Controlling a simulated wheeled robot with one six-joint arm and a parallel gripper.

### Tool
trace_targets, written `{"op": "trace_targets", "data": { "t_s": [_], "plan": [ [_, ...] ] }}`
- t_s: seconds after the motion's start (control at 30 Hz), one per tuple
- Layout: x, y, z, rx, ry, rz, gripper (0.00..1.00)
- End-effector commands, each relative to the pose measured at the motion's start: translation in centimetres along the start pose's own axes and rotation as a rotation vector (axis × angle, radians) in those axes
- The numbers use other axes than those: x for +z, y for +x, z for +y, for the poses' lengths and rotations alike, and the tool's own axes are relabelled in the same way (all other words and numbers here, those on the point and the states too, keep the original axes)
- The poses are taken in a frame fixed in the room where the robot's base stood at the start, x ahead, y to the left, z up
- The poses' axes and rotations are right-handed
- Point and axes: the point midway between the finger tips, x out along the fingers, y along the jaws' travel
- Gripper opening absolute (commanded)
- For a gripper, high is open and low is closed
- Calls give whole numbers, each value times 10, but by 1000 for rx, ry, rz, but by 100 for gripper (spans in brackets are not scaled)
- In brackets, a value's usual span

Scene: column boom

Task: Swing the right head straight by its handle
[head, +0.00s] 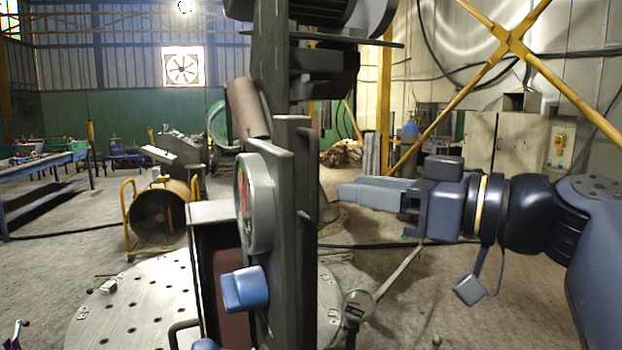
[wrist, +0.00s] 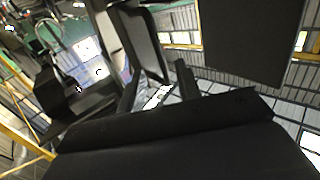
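A tall dark grey head (head: 292,270) stands upright in the middle of the head view, with a round dial (head: 262,205) and a blue knob (head: 243,288) on its left side; I cannot tell for sure that it is the right head. A thin grey bar handle (head: 309,200) runs along its right edge. My gripper (head: 345,191) comes in from the right, its fingers pointing left toward this handle, with a small gap in the picture. In the wrist view the two dark fingers (wrist: 158,88) stand apart with nothing seen between them. Large dark surfaces fill much of that view.
A round perforated plate (head: 140,300) lies low behind the head. Dark machinery (head: 310,65) hangs above. A yellow brace (head: 450,105) crosses behind my arm. Open floor (head: 420,270) shows below the gripper.

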Motion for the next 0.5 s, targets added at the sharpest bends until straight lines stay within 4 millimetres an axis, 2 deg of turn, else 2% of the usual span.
{"op": "trace_targets", "data": {
  "t_s": [0.5],
  "plan": [
    [-1,66,-2,-5,4,-3,33]
  ]
}}
